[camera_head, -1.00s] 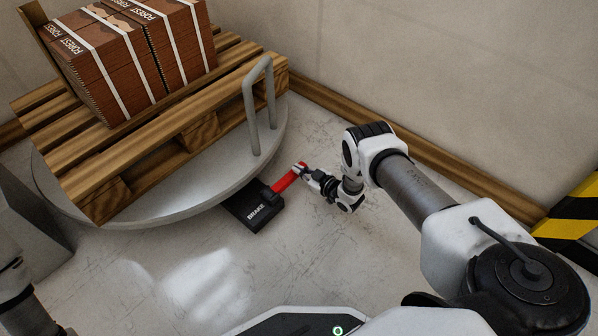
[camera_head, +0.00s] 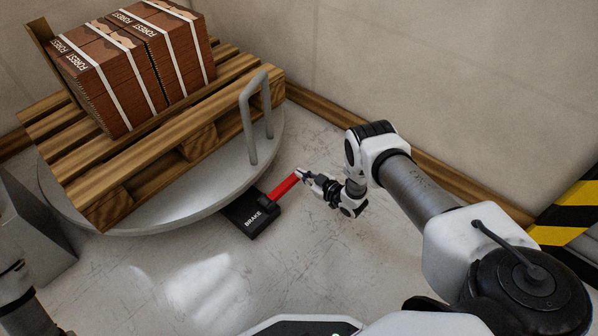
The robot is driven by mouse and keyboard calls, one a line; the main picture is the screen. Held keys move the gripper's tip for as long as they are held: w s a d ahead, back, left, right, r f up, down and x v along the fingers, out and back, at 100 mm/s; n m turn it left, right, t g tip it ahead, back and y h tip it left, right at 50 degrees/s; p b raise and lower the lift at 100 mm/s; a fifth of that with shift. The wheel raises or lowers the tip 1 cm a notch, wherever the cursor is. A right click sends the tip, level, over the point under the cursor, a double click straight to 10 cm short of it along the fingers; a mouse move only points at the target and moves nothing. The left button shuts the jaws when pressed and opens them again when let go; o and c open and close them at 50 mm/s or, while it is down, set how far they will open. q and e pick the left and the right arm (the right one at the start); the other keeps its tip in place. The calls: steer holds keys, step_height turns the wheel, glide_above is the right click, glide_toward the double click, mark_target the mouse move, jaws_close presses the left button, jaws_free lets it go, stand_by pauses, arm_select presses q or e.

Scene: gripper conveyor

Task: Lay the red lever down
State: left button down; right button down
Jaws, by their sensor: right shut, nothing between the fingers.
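The red lever (camera_head: 283,188) sticks up at a slant from the black box marked BRAKE (camera_head: 252,214), beside the round grey platform. It leans up and to the right from the box. My right gripper (camera_head: 302,174) is at the lever's upper end, its fingers shut with nothing between them. It appears to touch or nearly touch the lever's tip; I cannot tell which. Part of my left arm (camera_head: 15,285) shows at the lower left, but its gripper is out of view.
The round grey platform (camera_head: 150,213) bears a wooden pallet (camera_head: 150,160) with strapped brown boxes (camera_head: 135,65). A grey rail (camera_head: 247,120) stands at its edge. A wall with a wooden skirting is behind. A yellow-black barrier (camera_head: 570,215) is at right. The floor in front is clear.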

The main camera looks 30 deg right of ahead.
steer(key=p+v, duration=0.2)
steer(key=v, duration=0.4)
steer(key=shift+s+d+r+p, duration=0.15)
steer(key=shift+s+d+p, duration=0.05)
steer(key=shift+s+p, duration=0.1)
